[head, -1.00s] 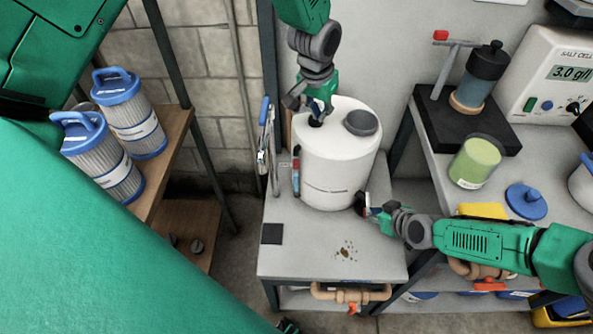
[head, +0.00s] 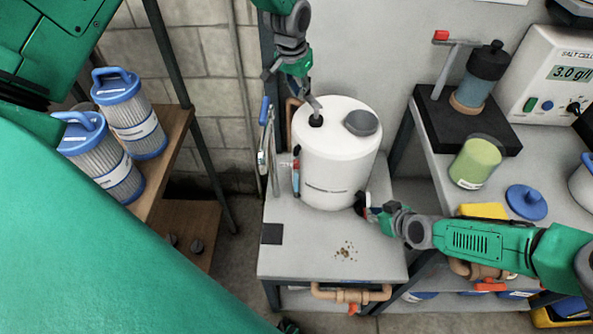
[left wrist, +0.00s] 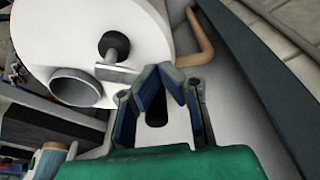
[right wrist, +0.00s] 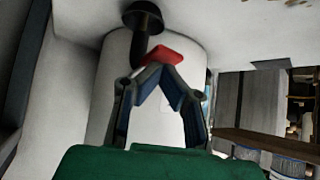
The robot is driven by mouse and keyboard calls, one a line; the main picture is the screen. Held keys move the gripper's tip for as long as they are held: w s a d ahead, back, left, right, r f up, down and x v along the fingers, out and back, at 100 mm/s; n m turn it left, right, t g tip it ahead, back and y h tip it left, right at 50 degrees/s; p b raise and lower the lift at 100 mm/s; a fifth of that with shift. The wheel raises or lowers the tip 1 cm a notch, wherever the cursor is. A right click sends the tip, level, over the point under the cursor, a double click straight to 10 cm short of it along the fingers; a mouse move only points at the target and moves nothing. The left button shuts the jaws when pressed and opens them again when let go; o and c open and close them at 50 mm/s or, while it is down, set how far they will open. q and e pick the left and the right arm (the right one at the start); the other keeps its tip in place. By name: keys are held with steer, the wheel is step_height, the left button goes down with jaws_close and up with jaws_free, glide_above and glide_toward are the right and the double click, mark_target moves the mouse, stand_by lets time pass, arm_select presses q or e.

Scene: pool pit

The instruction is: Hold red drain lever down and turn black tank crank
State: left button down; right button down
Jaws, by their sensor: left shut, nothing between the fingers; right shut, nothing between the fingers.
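The white tank (head: 338,165) stands upright on the grey stand. The black crank (head: 316,121) is on its top, left of a grey cap (head: 361,122); its grey arm points up and slightly left in the head view. My left gripper (head: 300,88) is shut and empty at the back of the tank top. In the left wrist view its fingertips (left wrist: 163,78) are beside the end of the crank arm (left wrist: 118,73). The red drain lever (right wrist: 165,55) is low on the tank's right. My right gripper (right wrist: 157,69) is shut, its fingertips against or very close to the lever; contact is unclear.
Blue-capped filter cartridges (head: 130,115) stand on a wooden shelf at left. A metal tool (head: 266,150) stands left of the tank. The right bench holds a green jar (head: 475,163), a blue lid (head: 525,201) and a black-based pump (head: 485,75).

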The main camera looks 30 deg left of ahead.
arm_select(q)
step_height(320, 180, up, 8)
stand_by(0.9)
arm_select(e)
steer(key=shift+r, duration=3.55)
steer(key=shift+s, duration=0.1)
